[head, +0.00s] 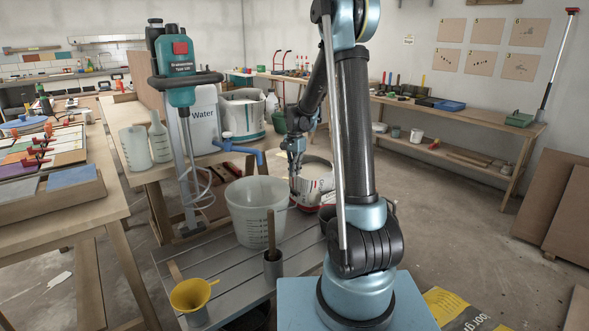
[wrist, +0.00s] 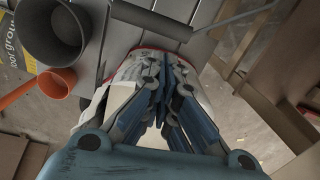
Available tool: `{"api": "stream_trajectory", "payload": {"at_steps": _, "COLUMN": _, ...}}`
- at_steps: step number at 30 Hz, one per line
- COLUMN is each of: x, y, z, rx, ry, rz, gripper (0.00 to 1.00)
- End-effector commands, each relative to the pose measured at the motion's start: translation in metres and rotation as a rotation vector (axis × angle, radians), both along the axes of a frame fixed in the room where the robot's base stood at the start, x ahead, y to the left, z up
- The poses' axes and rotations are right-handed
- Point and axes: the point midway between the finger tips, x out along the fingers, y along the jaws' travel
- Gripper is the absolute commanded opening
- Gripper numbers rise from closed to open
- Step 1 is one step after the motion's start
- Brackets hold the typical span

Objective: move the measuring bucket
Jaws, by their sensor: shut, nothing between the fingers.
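The measuring bucket (head: 257,215) is a translucent pale bucket with graduation marks. It stands upright on the grey slatted bench (head: 215,262) in the head view. My gripper (head: 294,188) hangs pointing down just right of the bucket's rim, by a white and red container (head: 318,178). I cannot tell whether it touches either. In the wrist view my gripper (wrist: 162,78) has its fingers together with nothing between them, in front of a white and red surface (wrist: 122,75). I cannot make out the measuring bucket for certain there.
A grey cup with a wooden handle (head: 272,262) and a yellow funnel (head: 192,292) stand in front of the bucket. A green mixer (head: 178,80) and a blue tap (head: 240,150) are behind left. The wrist view shows a dark pot (wrist: 55,28) and an orange tool (wrist: 52,84).

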Motion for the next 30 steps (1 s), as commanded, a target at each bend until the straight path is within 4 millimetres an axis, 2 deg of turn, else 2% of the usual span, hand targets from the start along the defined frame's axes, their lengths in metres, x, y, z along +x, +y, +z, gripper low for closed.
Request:
{"api": "stream_trajectory", "payload": {"at_steps": 6, "x": 0.0, "y": 0.0, "z": -0.035, "rx": 0.0, "ry": 0.0, "rz": 0.0, "gripper": 0.0}}
{"api": "stream_trajectory", "payload": {"at_steps": 12, "x": 0.0, "y": 0.0, "z": -0.054, "rx": 0.0, "ry": 0.0, "rz": 0.0, "gripper": 0.0}}
{"api": "stream_trajectory", "payload": {"at_steps": 18, "x": 0.0, "y": 0.0, "z": -0.06, "rx": 0.0, "ry": 0.0, "rz": 0.0, "gripper": 0.0}}
{"api": "stream_trajectory", "payload": {"at_steps": 30, "x": -0.002, "y": -0.003, "z": -0.06, "rx": 0.0, "ry": 0.0, "rz": -0.007, "gripper": 0.0}}
